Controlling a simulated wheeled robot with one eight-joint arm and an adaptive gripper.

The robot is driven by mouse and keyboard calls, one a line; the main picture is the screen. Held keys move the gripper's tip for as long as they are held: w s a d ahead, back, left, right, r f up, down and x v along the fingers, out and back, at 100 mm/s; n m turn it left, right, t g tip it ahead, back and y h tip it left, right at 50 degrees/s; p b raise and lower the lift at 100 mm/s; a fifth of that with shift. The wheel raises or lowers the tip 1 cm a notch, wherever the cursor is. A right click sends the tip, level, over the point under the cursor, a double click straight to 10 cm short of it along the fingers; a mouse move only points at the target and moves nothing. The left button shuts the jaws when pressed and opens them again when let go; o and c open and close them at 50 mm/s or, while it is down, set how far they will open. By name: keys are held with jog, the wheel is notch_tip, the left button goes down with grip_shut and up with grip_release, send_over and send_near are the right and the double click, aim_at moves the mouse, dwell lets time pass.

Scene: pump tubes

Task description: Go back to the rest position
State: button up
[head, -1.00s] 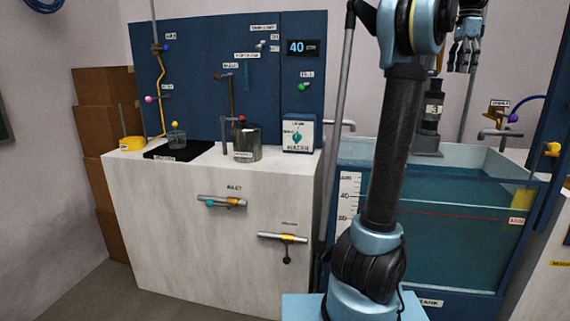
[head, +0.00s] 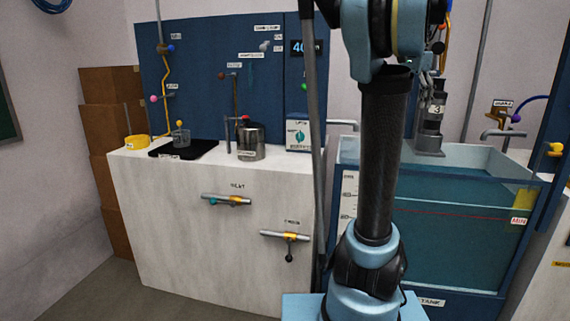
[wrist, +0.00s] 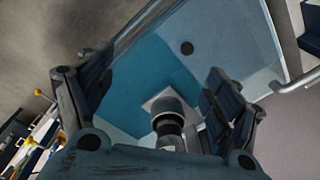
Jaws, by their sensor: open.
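In the head view my gripper shows only partly behind my arm, close above the grey unit labelled 3 (head: 430,125). That unit stands upright at the tank's back edge. I cannot tell whether the gripper touches it.
A white counter (head: 190,215) with valves on its front stands left of my arm. A metal pot (head: 250,141) and a small beaker (head: 181,137) stand on it before a blue panel (head: 200,75). Brown boxes (head: 108,150) are stacked at the left. A grey pole runs beside my arm.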

jog(key=s+a+f+n, duration=0.3)
jog(key=s+a+f, duration=0.1)
jog(key=a+f, duration=0.35)
jog(key=s+a+f+n, duration=0.4)
jog(key=s+a+f, duration=0.15)
jog(key=f, duration=0.25)
jog(key=s+a+f+n, duration=0.2)
jog(key=s+a+f, duration=0.1)
jog(key=f, duration=0.4)
jog(key=s+a+f+n+t, duration=0.1)
jog(key=s+a+f+n, duration=0.1)
jog(key=f, duration=0.5)
jog(key=s+a+f+n, duration=0.2)
jog(key=s+a+f, duration=0.2)
jog(key=s+f, duration=0.2)
jog(key=shift+s+f+n+t, duration=0.25)
jog(key=shift+f+n+t, duration=0.05)
jog(key=shift+f, duration=0.2)
jog(key=shift+w+f, duration=0.2)
jog(key=shift+w, duration=0.25)
jog(key=shift+c, duration=0.3)
